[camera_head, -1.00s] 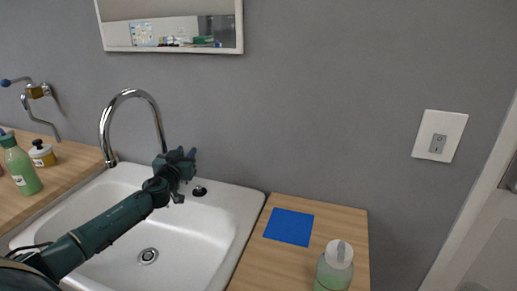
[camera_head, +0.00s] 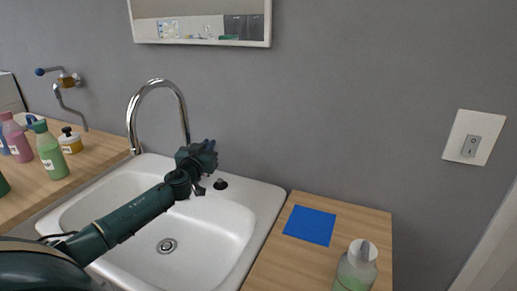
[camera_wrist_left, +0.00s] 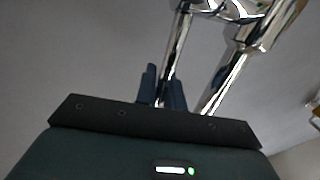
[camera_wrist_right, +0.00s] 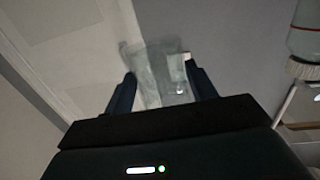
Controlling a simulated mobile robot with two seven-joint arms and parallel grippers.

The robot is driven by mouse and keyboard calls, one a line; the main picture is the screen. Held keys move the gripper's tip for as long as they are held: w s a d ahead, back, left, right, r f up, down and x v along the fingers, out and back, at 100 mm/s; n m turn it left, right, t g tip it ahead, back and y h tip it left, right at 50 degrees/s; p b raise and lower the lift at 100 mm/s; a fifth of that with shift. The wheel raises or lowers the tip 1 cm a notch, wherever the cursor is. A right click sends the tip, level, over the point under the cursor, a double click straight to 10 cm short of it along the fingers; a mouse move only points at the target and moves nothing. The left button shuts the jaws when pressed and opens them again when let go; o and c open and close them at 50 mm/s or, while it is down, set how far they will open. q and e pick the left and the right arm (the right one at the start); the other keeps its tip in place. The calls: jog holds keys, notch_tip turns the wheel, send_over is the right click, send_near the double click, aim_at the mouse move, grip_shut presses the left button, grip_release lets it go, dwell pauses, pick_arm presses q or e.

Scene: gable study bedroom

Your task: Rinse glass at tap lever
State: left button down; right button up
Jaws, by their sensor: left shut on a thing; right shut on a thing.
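The chrome tap (camera_head: 158,84) arches over the back of the white sink (camera_head: 258,212). My left gripper (camera_head: 207,150) is at the foot of the tap. In the left wrist view my left fingers (camera_wrist_left: 162,85) are shut on a thin chrome rod (camera_wrist_left: 178,42), which seems to be the tap lever. The gripper hides the lever in the head view. In the right wrist view my right gripper (camera_wrist_right: 163,85) is shut on a clear glass (camera_wrist_right: 155,68), blurred and seemingly tilted. My right gripper and the glass are outside the head view. No water shows.
A wooden counter right of the sink holds a blue mat (camera_head: 310,225) and a bottle (camera_head: 357,268). On the left counter stand a green bottle (camera_head: 51,155), a pink bottle (camera_head: 16,140) and a yellow jar (camera_head: 70,142).

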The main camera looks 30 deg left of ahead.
pick_arm(q)
jog(key=t+b, duration=0.1)
jog(key=b, duration=0.2)
jog(key=shift+s+f, duration=0.25)
jog(key=shift+s, duration=0.1)
pick_arm(e)
notch_tip(320, 180, down, 5)
jog(key=shift+r, duration=0.2)
pick_arm(q)
jog(key=shift+s+r+b, duration=0.1)
jog(key=shift+r+b, duration=0.15)
jog(key=shift+b, duration=0.05)
pick_arm(e)
jog(key=shift+f, duration=0.2)
jog(key=shift+r, duration=0.1)
pick_arm(q)
jog(key=c, duration=1.5)
grip_release()
jog(key=v, duration=1.2)
jog(key=shift+b, duration=0.4)
pick_arm(e)
jog(key=shift+f, duration=0.5)
